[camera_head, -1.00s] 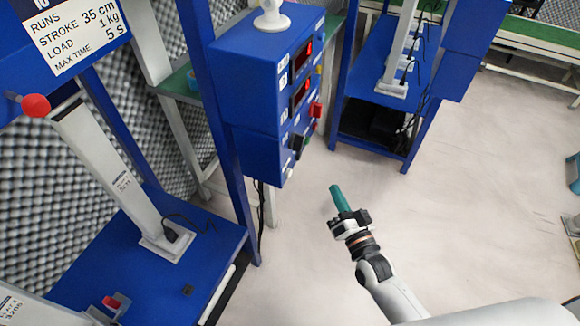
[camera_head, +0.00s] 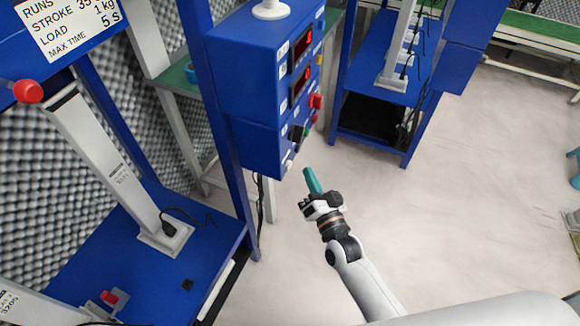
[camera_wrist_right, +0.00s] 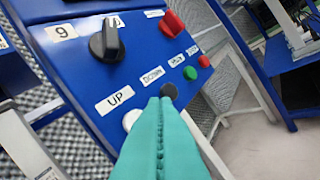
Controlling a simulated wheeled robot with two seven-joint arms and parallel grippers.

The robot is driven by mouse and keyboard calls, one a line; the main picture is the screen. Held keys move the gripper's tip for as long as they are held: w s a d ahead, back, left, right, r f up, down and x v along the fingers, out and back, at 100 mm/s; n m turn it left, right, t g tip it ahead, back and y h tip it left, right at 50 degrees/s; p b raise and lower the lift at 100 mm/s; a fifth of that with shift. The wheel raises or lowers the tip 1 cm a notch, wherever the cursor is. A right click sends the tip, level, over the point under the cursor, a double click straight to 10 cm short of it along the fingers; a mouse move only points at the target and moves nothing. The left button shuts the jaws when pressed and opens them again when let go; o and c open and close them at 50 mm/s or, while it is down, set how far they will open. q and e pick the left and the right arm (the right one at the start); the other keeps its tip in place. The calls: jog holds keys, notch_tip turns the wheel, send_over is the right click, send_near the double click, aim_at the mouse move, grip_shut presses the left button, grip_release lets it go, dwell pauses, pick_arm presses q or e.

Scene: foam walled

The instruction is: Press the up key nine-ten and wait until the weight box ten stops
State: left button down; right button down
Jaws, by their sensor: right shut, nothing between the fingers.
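The blue control box (camera_head: 262,60) stands at the upper middle of the head view. In the right wrist view its panel carries a 9 label (camera_wrist_right: 61,32), a black rotary knob (camera_wrist_right: 106,40) and an UP label (camera_wrist_right: 115,99). A white key (camera_wrist_right: 131,119) sits beside the UP label, partly hidden by my fingers. A black key (camera_wrist_right: 168,90) sits by the DOWN label. My right gripper (camera_head: 309,172), with teal fingers, is shut and empty, just below and right of the panel. I cannot tell whether it touches a key. I cannot identify weight box ten. My left gripper is out of view.
A sign (camera_head: 70,22) with run and load text hangs at upper left, above a slanted white actuator (camera_head: 105,160) on a blue base (camera_head: 175,270). A red switch (camera_wrist_right: 172,24) and green button (camera_wrist_right: 190,73) are on the panel. Open floor (camera_head: 470,180) lies to the right.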

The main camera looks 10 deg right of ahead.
aim_at(288, 165)
jog(key=shift+w+a, duration=0.55)
jog(key=shift+a, duration=0.3)
dwell(1.5)
jog(key=shift+w+a, duration=0.25)
jog(key=shift+a, duration=0.1)
